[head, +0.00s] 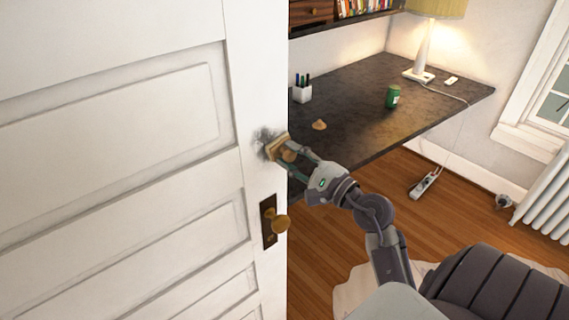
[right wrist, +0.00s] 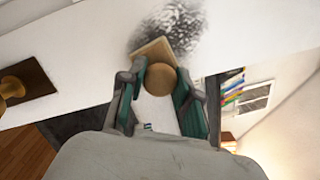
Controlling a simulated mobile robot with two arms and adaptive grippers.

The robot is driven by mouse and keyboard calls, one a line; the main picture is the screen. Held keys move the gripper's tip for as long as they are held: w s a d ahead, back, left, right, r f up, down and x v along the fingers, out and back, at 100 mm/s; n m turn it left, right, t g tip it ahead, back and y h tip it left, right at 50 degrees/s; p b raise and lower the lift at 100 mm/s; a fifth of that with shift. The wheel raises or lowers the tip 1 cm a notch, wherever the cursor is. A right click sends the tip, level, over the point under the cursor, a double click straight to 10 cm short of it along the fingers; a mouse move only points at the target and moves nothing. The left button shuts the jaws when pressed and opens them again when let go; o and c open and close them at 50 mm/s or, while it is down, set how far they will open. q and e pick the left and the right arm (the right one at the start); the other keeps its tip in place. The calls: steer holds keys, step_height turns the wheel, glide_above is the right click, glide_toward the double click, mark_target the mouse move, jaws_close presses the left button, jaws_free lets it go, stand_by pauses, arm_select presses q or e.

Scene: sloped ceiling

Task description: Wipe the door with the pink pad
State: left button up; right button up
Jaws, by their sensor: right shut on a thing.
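The white panelled door (head: 110,110) fills the left of the head view. A dark grey smudge (head: 263,137) marks its right edge above the brass knob (head: 282,224); the smudge also shows in the right wrist view (right wrist: 185,25). My right gripper (head: 293,156) is shut on the round grip of a flat pad (head: 274,147). The pad looks tan rather than pink. In the right wrist view the pad (right wrist: 152,50) lies against or very close to the door at the smudge's lower left; contact is hard to tell. My left gripper is not in view.
A dark desk (head: 360,100) stands behind the door edge. It holds a pen cup (head: 302,92), a green can (head: 392,96), a small tan object (head: 319,125) and a lit lamp (head: 424,50). A power strip (head: 425,184) lies on the wooden floor. A radiator (head: 545,205) stands at right.

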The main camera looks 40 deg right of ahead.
mark_target(276, 130)
steer(key=shift+d+r, duration=0.1)
steer(key=shift+d, duration=0.1)
steer(key=shift+w+a+r+p, duration=0.1)
steer(key=shift+r+p, duration=0.85)
steer(key=shift+r, duration=0.1)
steer(key=shift+w+a+p, duration=0.2)
steer(key=shift+a+p, duration=0.85)
steer(key=shift+a, duration=2.7)
steer(key=shift+w+r+p, duration=0.15)
steer(key=shift+r+p, duration=0.85)
steer(key=shift+p, duration=0.05)
steer(key=shift+d+f+b, duration=0.15)
steer(key=shift+d+b, duration=0.25)
steer(key=shift+d, duration=0.25)
steer(key=shift+d+b, duration=0.4)
steer(key=shift+d, duration=0.95)
steer(key=shift+w+d+f+b, duration=0.15)
steer(key=shift+d+b, duration=0.5)
steer(key=shift+d, duration=0.55)
steer(key=shift+d+r, duration=0.2)
steer(key=shift+d, duration=0.45)
